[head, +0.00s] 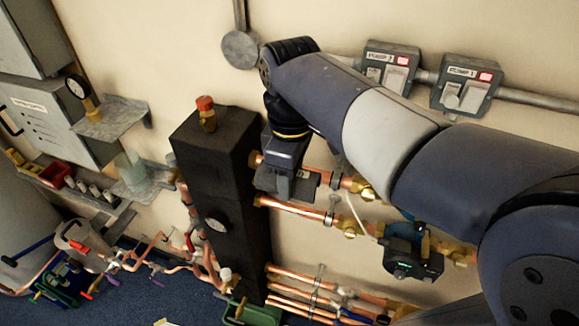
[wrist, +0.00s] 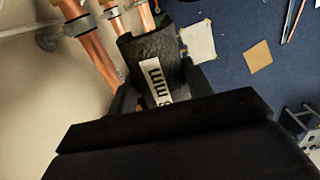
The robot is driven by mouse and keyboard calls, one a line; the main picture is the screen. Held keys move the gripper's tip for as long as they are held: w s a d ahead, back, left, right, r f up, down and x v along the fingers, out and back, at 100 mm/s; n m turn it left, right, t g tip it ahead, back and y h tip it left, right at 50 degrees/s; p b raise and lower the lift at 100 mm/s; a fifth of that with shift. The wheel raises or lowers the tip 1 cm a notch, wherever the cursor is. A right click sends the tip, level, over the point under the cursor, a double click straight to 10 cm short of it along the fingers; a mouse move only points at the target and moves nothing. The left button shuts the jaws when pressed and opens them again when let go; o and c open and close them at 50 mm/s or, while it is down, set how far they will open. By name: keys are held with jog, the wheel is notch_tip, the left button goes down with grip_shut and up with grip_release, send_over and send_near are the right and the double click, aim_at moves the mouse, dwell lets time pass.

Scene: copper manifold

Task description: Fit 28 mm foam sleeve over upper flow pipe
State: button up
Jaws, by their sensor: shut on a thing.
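The foam sleeve (wrist: 155,71) is dark grey with a white label reading "mm", and sits between my gripper's fingers in the wrist view. My gripper (head: 284,187) is shut on it, pointing down beside the black block. In the head view the sleeve (head: 306,183) shows as a dark piece at the upper flow pipe (head: 330,179), the upper copper pipe leaving the block. In the wrist view a copper pipe (wrist: 97,55) runs just left of the sleeve. I cannot tell whether the sleeve is around the pipe or only beside it.
The black block (head: 198,165) stands left of my gripper. A second copper pipe (head: 295,211) runs just below, with brass fittings and a dark pump (head: 412,255) at right. More copper pipes (head: 300,285) lie lower. Wall switch boxes (head: 465,84) are above right.

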send_over(305, 167)
jog(key=shift+f, duration=1)
notch_tip(305, 167, down, 2)
jog(key=b, duration=0.2)
jog(key=shift+s+b, duration=0.15)
jog(key=shift+b, duration=0.15)
jog(key=shift+f+b, duration=0.7)
jog(key=shift+f, duration=0.85)
jog(key=shift+f, duration=0.2)
jog(key=o, duration=1)
jog(key=shift+o, duration=0.2)
jog(key=shift+r, duration=0.1)
notch_tip(305, 167, up, 11)
jog(key=shift+f, duration=0.3)
